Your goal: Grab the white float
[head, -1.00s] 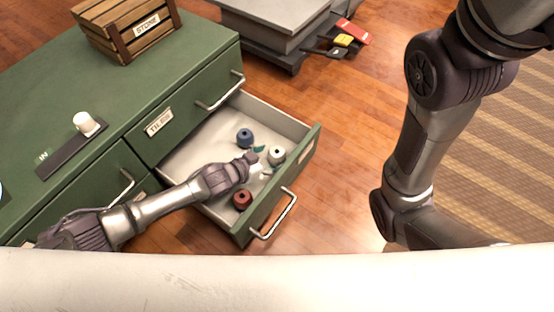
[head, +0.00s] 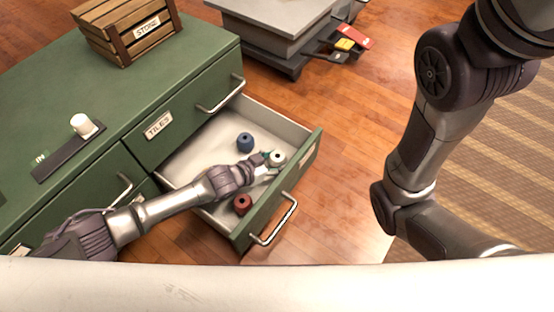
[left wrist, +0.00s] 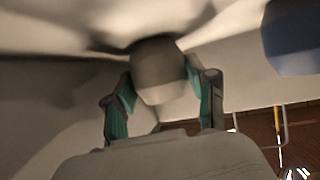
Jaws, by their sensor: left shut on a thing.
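The white float (head: 278,157) is a small rounded piece with a dark hole on top, inside the open drawer (head: 187,164) near its front right corner. My left gripper (head: 269,164) reaches into the drawer and is shut on the float. In the left wrist view the float (left wrist: 162,72) sits between the two green-padded fingers of my left gripper (left wrist: 160,92). I cannot tell whether it still touches the drawer floor. My right arm shows at the right, but its gripper is out of view.
A blue float (head: 245,142) and a red float (head: 242,204) also lie in the drawer. The drawer's green front (head: 266,212) and walls surround my left gripper.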

